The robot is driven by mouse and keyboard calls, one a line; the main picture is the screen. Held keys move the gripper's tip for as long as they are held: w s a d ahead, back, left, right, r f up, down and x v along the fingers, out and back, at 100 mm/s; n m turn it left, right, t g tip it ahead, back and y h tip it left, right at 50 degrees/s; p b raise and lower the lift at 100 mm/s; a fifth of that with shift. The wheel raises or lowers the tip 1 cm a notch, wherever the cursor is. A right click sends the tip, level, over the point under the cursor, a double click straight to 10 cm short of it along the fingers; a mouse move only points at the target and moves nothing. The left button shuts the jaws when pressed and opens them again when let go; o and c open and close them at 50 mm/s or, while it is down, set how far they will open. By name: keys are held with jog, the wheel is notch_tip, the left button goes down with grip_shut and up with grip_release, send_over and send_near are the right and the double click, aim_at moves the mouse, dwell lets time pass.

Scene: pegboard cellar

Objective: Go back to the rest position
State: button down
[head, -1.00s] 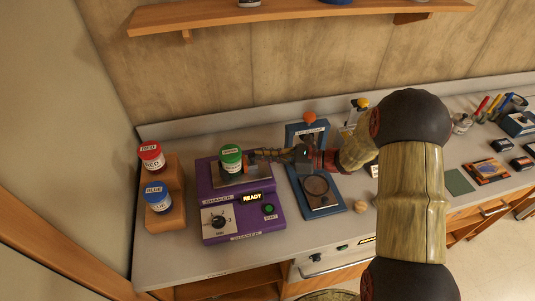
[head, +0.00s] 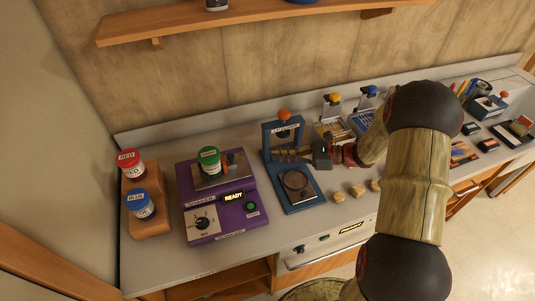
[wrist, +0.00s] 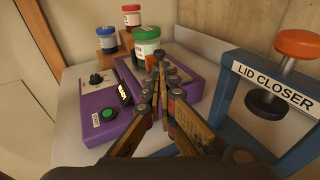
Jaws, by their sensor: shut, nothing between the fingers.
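My gripper (head: 274,155) is shut and empty, reaching left in front of the blue lid closer (head: 292,203). In the wrist view its fingers (wrist: 160,72) come together at the middle. A green-lidded jar (head: 209,162) stands upright on the plate of the purple shaker (head: 217,215), whose display reads READY. My gripper is to the right of this jar, apart from it. The jar also shows in the wrist view (wrist: 147,43), beyond my fingertips.
A red-lidded jar (head: 131,166) and a blue-lidded jar (head: 139,205) stand on a stepped wooden block (head: 155,226) at left. A wooden shelf (head: 240,24) hangs above. Dispensers (head: 331,120) stand behind.

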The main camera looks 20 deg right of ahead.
jog(key=shift+s+d, duration=0.15)
jog(key=shift+d, duration=0.2)
jog(key=s+a+f+n+g+h, duration=0.1)
jog(key=s+f+n+g+h, duration=0.1)
jog(key=s+f+n+g, duration=0.35)
jog(key=s+r+n+g+h, duration=0.25)
jog(key=s+n+h, duration=0.35)
jog(key=s, duration=0.6)
jog(key=s+a+r+n+t+h, duration=0.2)
jog(key=r+n, duration=0.4)
jog(key=r, duration=0.3)
jog(key=s+a+r+n+t+h+b, duration=0.1)
jog(key=s+r+n+t+h, duration=0.3)
jog(key=r, duration=0.5)
jog(key=shift+s+a+n, duration=0.6)
jog(key=shift+a+n, duration=0.1)
jog(key=shift+n, duration=0.25)
